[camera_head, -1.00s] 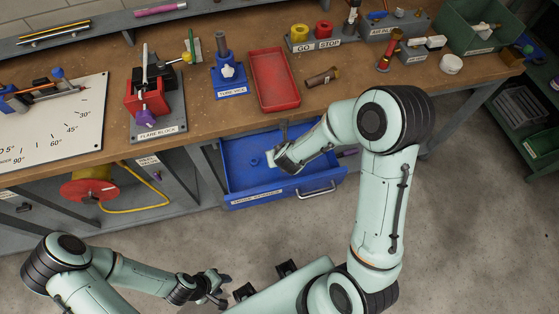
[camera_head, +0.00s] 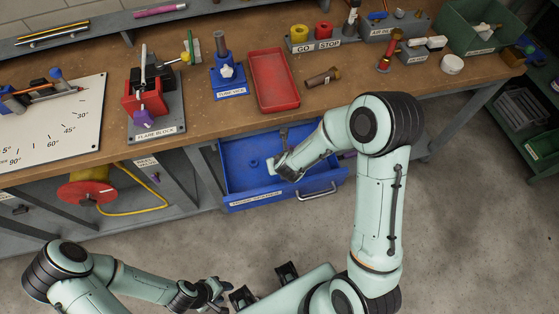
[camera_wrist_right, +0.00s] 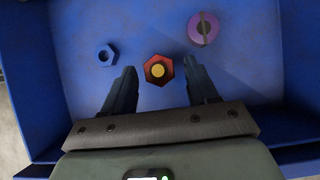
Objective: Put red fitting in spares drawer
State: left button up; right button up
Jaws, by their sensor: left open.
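The red fitting (camera_wrist_right: 158,70), a red hexagonal piece with a yellow centre, lies in the open blue drawer (camera_head: 236,183) under the bench. In the right wrist view the drawer's blue wall (camera_wrist_right: 25,75) surrounds it. My right gripper (camera_wrist_right: 159,78) is open, with its fingers on either side of the fitting and visible gaps between. In the head view my right gripper (camera_head: 283,158) reaches into the drawer, and the fitting cannot be made out there. My left gripper (camera_head: 214,292) is open and empty, low over the floor, away from the bench.
A blue nut (camera_wrist_right: 106,55) and a purple round piece (camera_wrist_right: 203,29) also lie in the drawer. On the bench above are a red tray (camera_head: 273,80), a brown fitting (camera_head: 322,77) and the flare block (camera_head: 154,115). A yellow hose (camera_head: 140,209) hangs left of the drawer.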

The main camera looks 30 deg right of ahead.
jog(key=shift+r, duration=0.3)
pick_arm(q)
jog(key=w+r+p, duration=0.2)
jog(key=r, duration=0.1)
jog(key=shift+w+r+p, duration=0.1)
jog(key=shift+r+p, duration=0.05)
jog(key=shift+p, duration=0.15)
pick_arm(e)
jog(key=v, duration=1.2)
jog(key=shift+f, duration=0.15)
